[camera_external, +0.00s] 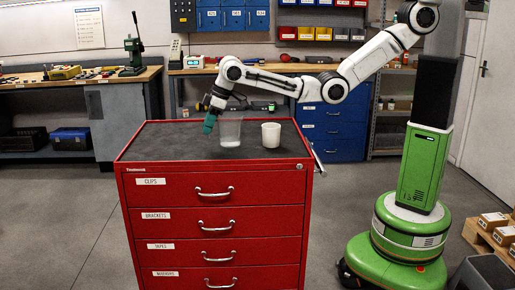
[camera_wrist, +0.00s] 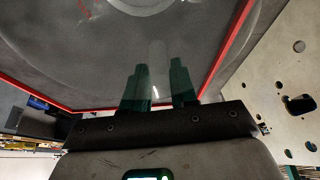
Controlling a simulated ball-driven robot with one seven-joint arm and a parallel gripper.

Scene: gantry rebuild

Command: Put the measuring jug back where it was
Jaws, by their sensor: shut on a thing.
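The measuring jug (camera_external: 230,133) is clear and upright at the middle of the red cabinet's dark top (camera_external: 170,139). I cannot tell whether its base touches the top or is just above it. My gripper (camera_external: 210,123), with green fingers, is at the jug's left side and shut on it. In the wrist view my gripper's fingers (camera_wrist: 158,85) stand either side of a thin clear strip, probably the jug's handle. The jug's round outline (camera_wrist: 145,4) is cut off by the top edge there.
A white cup (camera_external: 271,135) stands close to the right of the jug on the cabinet top. The left part and front strip of the top are bare. The red cabinet (camera_external: 215,185) has a raised red edge. Workbenches with tools stand behind.

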